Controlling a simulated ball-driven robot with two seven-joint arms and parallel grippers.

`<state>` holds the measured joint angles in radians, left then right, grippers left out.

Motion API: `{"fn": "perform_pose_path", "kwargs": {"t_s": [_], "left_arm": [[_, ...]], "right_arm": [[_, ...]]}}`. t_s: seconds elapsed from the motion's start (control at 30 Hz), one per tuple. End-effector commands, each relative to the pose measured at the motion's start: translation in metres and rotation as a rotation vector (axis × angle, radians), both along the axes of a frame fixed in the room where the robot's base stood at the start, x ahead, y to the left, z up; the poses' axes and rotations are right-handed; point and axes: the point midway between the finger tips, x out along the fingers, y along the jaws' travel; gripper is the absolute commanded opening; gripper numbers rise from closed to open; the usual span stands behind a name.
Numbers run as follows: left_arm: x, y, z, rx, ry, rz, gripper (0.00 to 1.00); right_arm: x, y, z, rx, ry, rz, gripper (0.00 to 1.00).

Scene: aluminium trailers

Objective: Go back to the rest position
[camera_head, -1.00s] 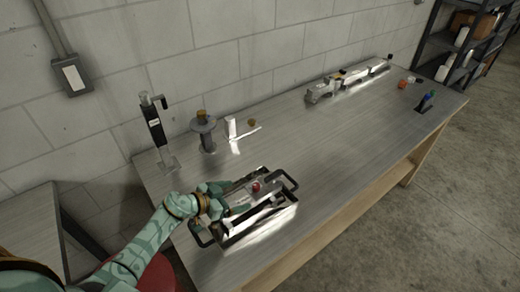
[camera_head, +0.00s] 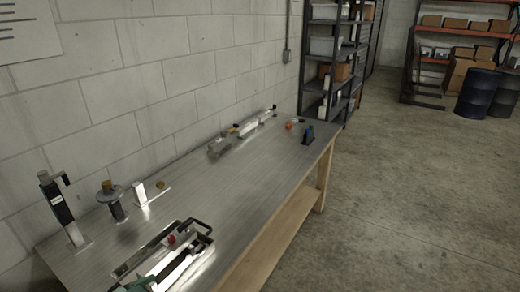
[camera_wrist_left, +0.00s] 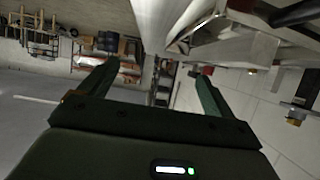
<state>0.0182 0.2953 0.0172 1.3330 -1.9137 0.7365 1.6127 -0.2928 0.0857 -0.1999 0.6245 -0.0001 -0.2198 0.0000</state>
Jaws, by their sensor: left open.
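My left gripper (camera_wrist_left: 155,85) is open in the left wrist view, its two green fingers wide apart with nothing between them. My right gripper is in neither view.
The long metal workbench (camera_head: 215,195) runs along a block wall. It holds a black upright tool (camera_head: 57,203), a grey spool (camera_head: 113,203), metal bars (camera_head: 240,130) and a blue-handled item (camera_head: 308,134). Shelves (camera_head: 335,60) stand beyond. The floor (camera_head: 420,190) at right is clear.

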Motion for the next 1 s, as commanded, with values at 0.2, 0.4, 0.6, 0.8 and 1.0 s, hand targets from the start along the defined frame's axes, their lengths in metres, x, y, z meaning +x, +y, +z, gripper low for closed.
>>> {"fn": "perform_pose_path", "kwargs": {"t_s": [0.2,0.4,0.6,0.8,1.0], "left_arm": [[0.006,-0.002,0.024,0.049,-0.143,0.044,0.9],[0.008,-0.001,0.052,0.116,-0.291,0.123,0.9],[0.001,0.01,0.093,0.233,-0.448,0.293,0.9],[-0.035,0.037,0.129,0.436,-0.454,0.567,0.9],[-0.1,0.053,0.128,0.674,-0.162,0.694,0.9]], "right_arm": [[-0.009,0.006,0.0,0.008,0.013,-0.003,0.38],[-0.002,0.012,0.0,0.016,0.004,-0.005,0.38],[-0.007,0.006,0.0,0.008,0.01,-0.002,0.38],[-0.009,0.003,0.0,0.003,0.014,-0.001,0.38],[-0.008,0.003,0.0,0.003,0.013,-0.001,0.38]]}}
